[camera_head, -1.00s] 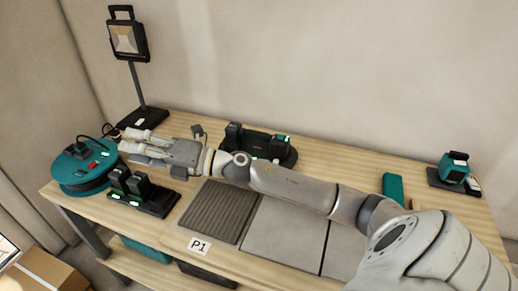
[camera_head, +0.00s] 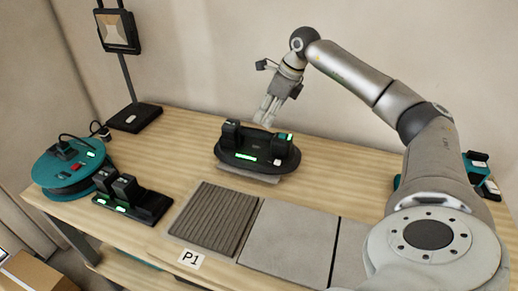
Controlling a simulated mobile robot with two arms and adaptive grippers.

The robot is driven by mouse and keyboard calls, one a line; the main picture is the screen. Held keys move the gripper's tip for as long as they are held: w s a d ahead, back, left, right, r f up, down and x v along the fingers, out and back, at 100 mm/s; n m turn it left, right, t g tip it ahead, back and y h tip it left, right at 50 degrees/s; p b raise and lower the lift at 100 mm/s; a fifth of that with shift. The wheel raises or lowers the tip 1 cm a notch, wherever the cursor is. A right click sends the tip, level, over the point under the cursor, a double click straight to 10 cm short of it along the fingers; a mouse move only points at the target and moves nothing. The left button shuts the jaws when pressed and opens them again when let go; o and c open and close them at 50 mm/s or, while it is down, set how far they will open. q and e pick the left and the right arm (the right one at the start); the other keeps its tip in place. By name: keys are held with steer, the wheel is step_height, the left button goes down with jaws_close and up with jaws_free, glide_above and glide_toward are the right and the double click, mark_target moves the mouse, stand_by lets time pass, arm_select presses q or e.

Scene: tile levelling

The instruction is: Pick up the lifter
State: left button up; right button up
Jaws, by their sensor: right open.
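The lifter (camera_head: 262,166) is a black oval device with two upright posts and a lit green display. It stands on the wooden table behind the tiles, with a light grey slab edge showing under its front. My right gripper (camera_head: 268,112) is open and points down just above and behind the lifter, near its middle. The fingers look empty. From this angle I cannot tell how far the fingertips are from the lifter. My left gripper is not in view.
A ribbed grey panel (camera_head: 212,219) and smooth tiles (camera_head: 288,238) lie in front of the lifter. A black battery charger (camera_head: 133,200), a teal cable reel (camera_head: 68,170) and a work lamp (camera_head: 118,32) stand at left. My right arm covers part of the table's right side.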

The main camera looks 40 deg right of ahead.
mark_target(259, 130)
steer(key=x, duration=0.3)
steer(key=shift+p+x, duration=0.45)
steer(key=shift+x, duration=2.15)
steer(key=shift+s+d+f, duration=0.1)
steer(key=shift+f, duration=0.2)
jaws_close()
steer(key=shift+r, duration=0.2)
